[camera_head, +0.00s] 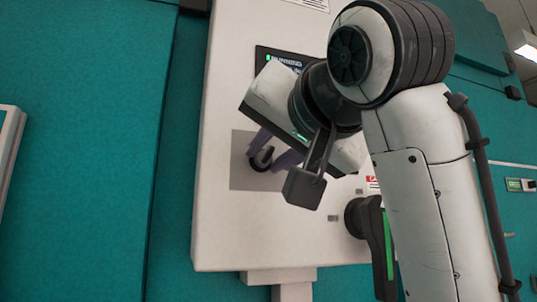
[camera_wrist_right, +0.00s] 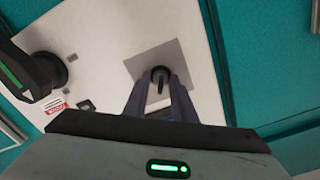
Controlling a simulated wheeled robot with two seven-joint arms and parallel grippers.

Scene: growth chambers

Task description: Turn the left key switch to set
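The key switch is a dark round knob with a key (camera_head: 262,157) on a grey square plate (camera_head: 240,178) of the white panel (camera_head: 222,230). In the right wrist view the key (camera_wrist_right: 159,79) stands out from the middle of its plate (camera_wrist_right: 184,60). My right gripper (camera_head: 273,150) is at the switch, with its purple fingers pointing at the panel. In the right wrist view its fingers (camera_wrist_right: 160,92) are apart, one on each side of the key, with a gap between them. Contact with the key cannot be told. My left gripper is not in view.
A dark handle with a green stripe (camera_head: 378,243) sticks out from the panel to the right of the switch; it also shows in the right wrist view (camera_wrist_right: 32,76). A small display (camera_head: 280,62) is above the plate. Teal walls (camera_head: 85,150) surround the panel.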

